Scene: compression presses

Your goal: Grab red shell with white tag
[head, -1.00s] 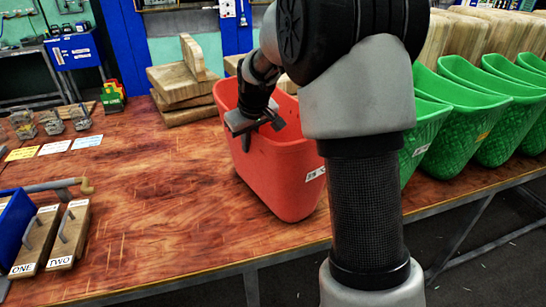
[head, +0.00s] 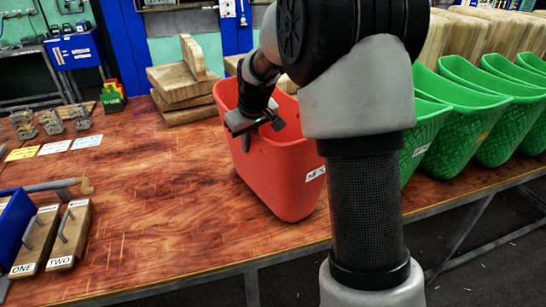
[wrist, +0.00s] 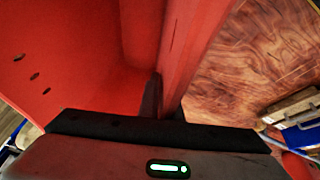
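The red shell (head: 285,160) is an open-topped red bin standing on the wooden table, near its front edge. A white tag (head: 314,174) shows low on its right side. My gripper (head: 257,124) is at the shell's near left rim, pointing down. In the wrist view, the shell wall (wrist: 192,50) runs down to the middle of my gripper (wrist: 158,98), with a dark finger close against the wall. The fingers look shut on this wall. The far finger is mostly hidden. The shell's inside, with a few small holes, fills the left of the wrist view.
Several green bins (head: 480,105) stand in a row to the right. Stacked wooden boards (head: 180,85) lie behind the shell. Wooden blocks labelled ONE (head: 35,240) and TWO (head: 70,235) are at the left. The table between them and the shell is clear.

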